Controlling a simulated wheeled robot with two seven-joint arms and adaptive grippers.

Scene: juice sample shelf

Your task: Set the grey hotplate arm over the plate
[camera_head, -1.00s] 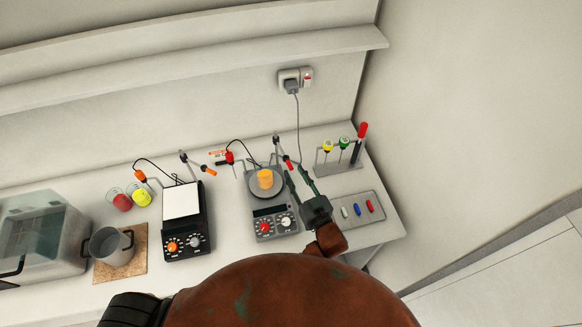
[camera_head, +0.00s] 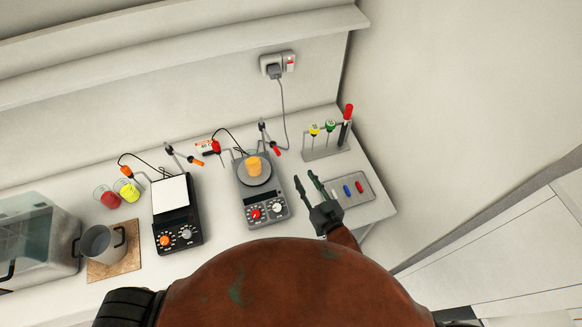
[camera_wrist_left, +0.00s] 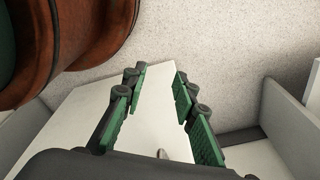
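The grey hotplate (camera_head: 266,212) stands in the middle of the table with a round plate (camera_head: 243,180) on top. An orange cup-like object (camera_head: 254,166) sits on the plate. Its arm (camera_head: 276,149), with a red end, is on the post behind the plate. It points forward and right, to the right of the plate and not over it. My right gripper (camera_head: 305,177) is open and empty, right of the hotplate and apart from it. My left gripper (camera_wrist_left: 157,78) is open and empty in the left wrist view; it does not show in the head view.
A black hotplate (camera_head: 178,219) with a white square plate and orange-ended arm stands left. Further left are red and yellow beakers, a metal pot (camera_head: 101,243) and a glass-sided tank. A screwdriver rack (camera_head: 326,148) and grey tray (camera_head: 362,192) stand right. A cable hangs behind.

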